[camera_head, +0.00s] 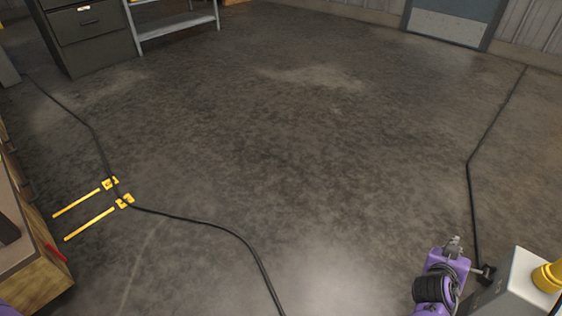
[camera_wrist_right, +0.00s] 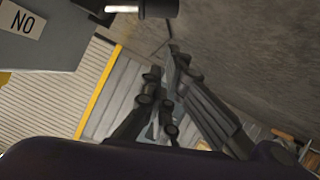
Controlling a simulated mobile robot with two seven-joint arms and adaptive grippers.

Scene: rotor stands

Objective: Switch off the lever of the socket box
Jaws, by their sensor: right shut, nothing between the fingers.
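The grey socket box (camera_head: 512,285), with a yellow fitting on top, stands at the bottom right of the head view. Its grey side (camera_wrist_right: 50,45) fills the upper left of the right wrist view, with a label reading "NO". A black and white rod-like part (camera_wrist_right: 142,8), possibly the lever, sticks out beside it at the top edge. A small black part (camera_head: 487,273) shows on the box's left side in the head view; I cannot tell whether it is lever or plug. My right gripper (camera_head: 454,242) is shut and empty, left of the box and apart from it. My left gripper is out of view.
A black cable (camera_head: 469,165) runs along the floor to the box. Another cable (camera_head: 190,216) crosses the floor at left, past two yellow bars (camera_head: 90,223). A wooden workbench (camera_head: 35,280) is at the left edge, and a dark cabinet (camera_head: 90,35) behind. The middle floor is clear.

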